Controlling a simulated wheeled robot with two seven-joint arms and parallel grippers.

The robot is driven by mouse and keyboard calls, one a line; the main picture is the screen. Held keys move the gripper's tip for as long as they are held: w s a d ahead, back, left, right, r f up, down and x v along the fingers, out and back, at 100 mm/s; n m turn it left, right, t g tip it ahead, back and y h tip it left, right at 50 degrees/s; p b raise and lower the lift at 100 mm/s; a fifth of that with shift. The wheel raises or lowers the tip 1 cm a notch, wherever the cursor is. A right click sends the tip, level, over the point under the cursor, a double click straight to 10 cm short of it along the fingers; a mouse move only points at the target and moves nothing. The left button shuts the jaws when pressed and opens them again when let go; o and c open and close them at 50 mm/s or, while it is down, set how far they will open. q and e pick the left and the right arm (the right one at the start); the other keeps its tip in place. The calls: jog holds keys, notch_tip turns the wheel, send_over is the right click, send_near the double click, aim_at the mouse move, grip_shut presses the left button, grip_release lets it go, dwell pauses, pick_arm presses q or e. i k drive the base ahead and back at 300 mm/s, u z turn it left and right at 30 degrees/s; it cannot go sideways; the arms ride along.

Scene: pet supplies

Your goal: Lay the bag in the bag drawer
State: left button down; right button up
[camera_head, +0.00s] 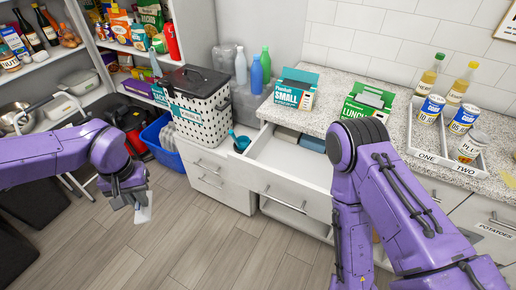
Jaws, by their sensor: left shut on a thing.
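My left gripper (139,203) hangs over the floor at the left, well apart from the drawers. It is shut on a small pale, flat thing, likely the bag (143,214), of which only a light grey-white piece shows below the fingers. An open white drawer (285,187) juts out under the counter in the middle. Folded grey and blue flat items (300,138) lie at its back, and its front part is bare. My right arm crosses the right side, covering the drawer's right end; its gripper is not visible.
A green-and-white box marked SMALL (296,89) and a green LUNCH box (368,102) stand on the counter. A white divided tray (421,142) holds bottles and jars. A spotted bin (197,111) and blue basket (161,142) stand left. The floor between is clear.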

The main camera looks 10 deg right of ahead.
aim_at(299, 173)
jog(key=z, duration=0.65)
jog(key=i, duration=0.6)
jog(key=z, duration=0.7)
